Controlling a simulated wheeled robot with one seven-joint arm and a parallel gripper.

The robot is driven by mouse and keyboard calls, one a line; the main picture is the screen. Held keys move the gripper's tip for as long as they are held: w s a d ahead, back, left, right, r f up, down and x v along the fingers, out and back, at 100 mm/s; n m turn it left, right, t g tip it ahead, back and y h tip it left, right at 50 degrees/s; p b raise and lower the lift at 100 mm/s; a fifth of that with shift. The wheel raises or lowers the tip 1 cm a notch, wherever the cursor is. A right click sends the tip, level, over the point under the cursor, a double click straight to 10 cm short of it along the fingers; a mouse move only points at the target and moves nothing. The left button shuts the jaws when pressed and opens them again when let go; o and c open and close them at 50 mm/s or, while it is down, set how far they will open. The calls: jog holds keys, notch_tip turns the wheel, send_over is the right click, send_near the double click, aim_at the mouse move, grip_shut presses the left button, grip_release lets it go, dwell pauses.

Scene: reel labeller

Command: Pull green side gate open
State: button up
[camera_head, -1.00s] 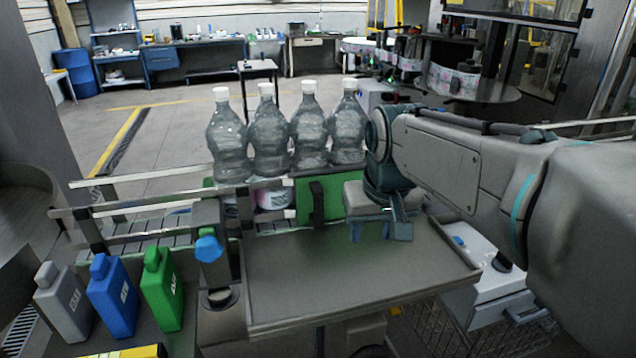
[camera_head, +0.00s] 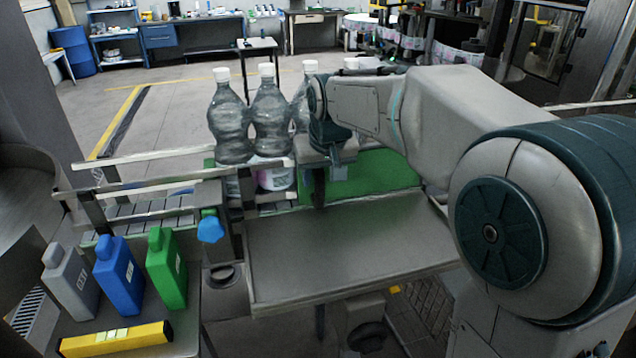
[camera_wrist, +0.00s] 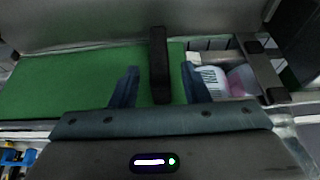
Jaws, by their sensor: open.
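The green side gate (camera_head: 376,178) stands along the conveyor's near side, behind the steel table, and its right part shows past my arm. In the wrist view the green gate panel (camera_wrist: 62,88) fills the left, with a black upright handle (camera_wrist: 158,65) near its right end. My gripper (camera_wrist: 160,88) is open, its two blue-grey fingers on either side of the handle. I cannot tell whether either finger touches it. In the head view my gripper (camera_head: 328,172) is partly hidden by its own wrist, at the gate.
Clear bottles (camera_head: 271,120) stand on the conveyor behind the gate. A steel table (camera_head: 340,245) lies in front, bare on top. Grey, blue (camera_head: 119,276) and green jugs stand at the left beside a yellow bar (camera_head: 115,339). A blue knob (camera_head: 210,228) stands at the table's left edge.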

aim_at(320, 185)
jog(key=shift+p+x, duration=0.3)
jog(key=shift+x, duration=2.05)
grip_shut()
jog(key=shift+d, duration=0.15)
